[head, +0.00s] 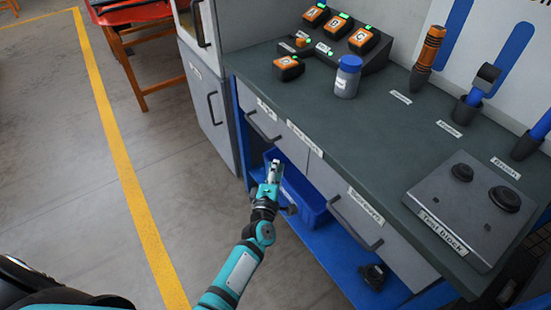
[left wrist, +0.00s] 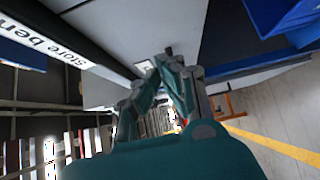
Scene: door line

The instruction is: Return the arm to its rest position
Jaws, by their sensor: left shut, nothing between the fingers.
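My left arm reaches up from the bottom of the head view. Its teal and grey left gripper (head: 273,165) is shut and empty. It is in front of the grey workbench (head: 335,125), near the drawer fronts and above the blue bin (head: 303,200) on the lower shelf. In the left wrist view the gripper's fingers (left wrist: 168,60) come together at the tips with nothing between them. My right gripper does not show in either view.
The bench top carries battery-like packs on a charger (head: 350,40), a blue-lidded jar (head: 347,76), upright tools and a test block (head: 470,205). Drawer handles (head: 352,225) stick out near the arm. The floor (head: 60,170) at left is clear, with a yellow line (head: 125,165).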

